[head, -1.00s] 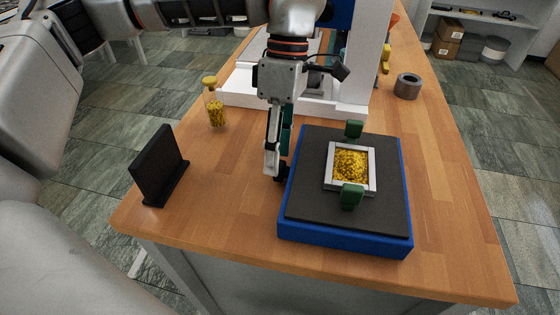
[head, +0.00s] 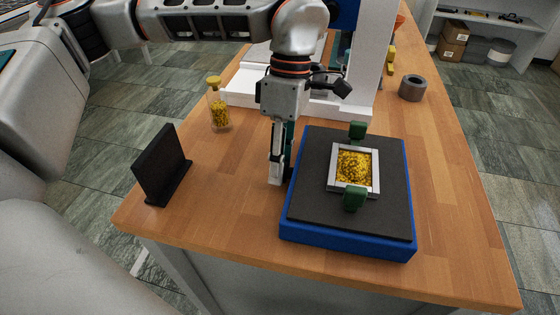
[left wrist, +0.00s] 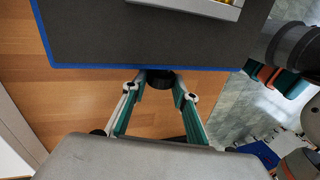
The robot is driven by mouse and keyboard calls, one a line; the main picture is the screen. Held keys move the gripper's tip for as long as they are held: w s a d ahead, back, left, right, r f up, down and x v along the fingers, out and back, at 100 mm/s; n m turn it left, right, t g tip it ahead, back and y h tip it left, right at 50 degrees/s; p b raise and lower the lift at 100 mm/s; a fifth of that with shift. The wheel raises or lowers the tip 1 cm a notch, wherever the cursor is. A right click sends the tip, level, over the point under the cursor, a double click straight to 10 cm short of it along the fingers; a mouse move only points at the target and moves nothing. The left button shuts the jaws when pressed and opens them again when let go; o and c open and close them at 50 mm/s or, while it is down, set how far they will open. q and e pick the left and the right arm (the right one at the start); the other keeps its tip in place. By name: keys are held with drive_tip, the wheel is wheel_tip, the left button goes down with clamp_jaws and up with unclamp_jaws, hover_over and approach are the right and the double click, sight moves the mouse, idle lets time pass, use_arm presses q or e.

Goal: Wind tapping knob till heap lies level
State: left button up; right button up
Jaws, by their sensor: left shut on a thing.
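A blue-sided tapping unit (head: 350,242) with a dark grey top stands on the wooden bench. On its top a square pale frame (head: 373,188) holds a heap of yellow granules (head: 354,168), with a green block at its far and near sides. The granules look uneven and fill the frame's inside. My left gripper (head: 281,178) points down at the unit's left side. It is shut on the black tapping knob, which shows between the fingers in the left wrist view (left wrist: 160,80). In the head view the fingers mostly hide the knob. My right gripper does not show.
A black upright plate on a foot (head: 163,170) stands at the bench's left edge. A yellow-capped jar (head: 219,113) is behind it. A white press (head: 245,98) stands at the back, and a grey ring (head: 412,87) lies at the right. The front left bench is clear.

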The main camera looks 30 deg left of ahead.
use_arm(q)
drive_tip(key=shift+s+r+t+p, duration=0.15)
drive_tip(key=shift+r+t+p, duration=0.15)
drive_tip(key=shift+t+p, duration=0.25)
drive_tip(key=shift+r+t+p, duration=0.1)
drive_tip(key=shift+t+p, duration=0.15)
drive_tip(key=shift+p, duration=0.25)
drive_tip(key=shift+s+t+y+p, duration=0.15)
drive_tip(key=shift+t+y+p, duration=0.25)
drive_tip(key=shift+t+p, duration=0.3)
drive_tip(key=shift+d+t+p, duration=0.1)
drive_tip(key=shift+t+p, duration=0.2)
drive_tip(key=shift+s+f+t+y, duration=0.15)
drive_tip(key=shift+f+t+y, duration=0.15)
drive_tip(key=shift+t, duration=0.3)
drive_tip(key=shift+f+t, duration=0.1)
drive_tip(key=shift+t, duration=0.8)
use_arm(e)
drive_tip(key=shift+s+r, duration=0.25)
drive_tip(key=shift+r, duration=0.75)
use_arm(q)
drive_tip(key=shift+s, duration=0.1)
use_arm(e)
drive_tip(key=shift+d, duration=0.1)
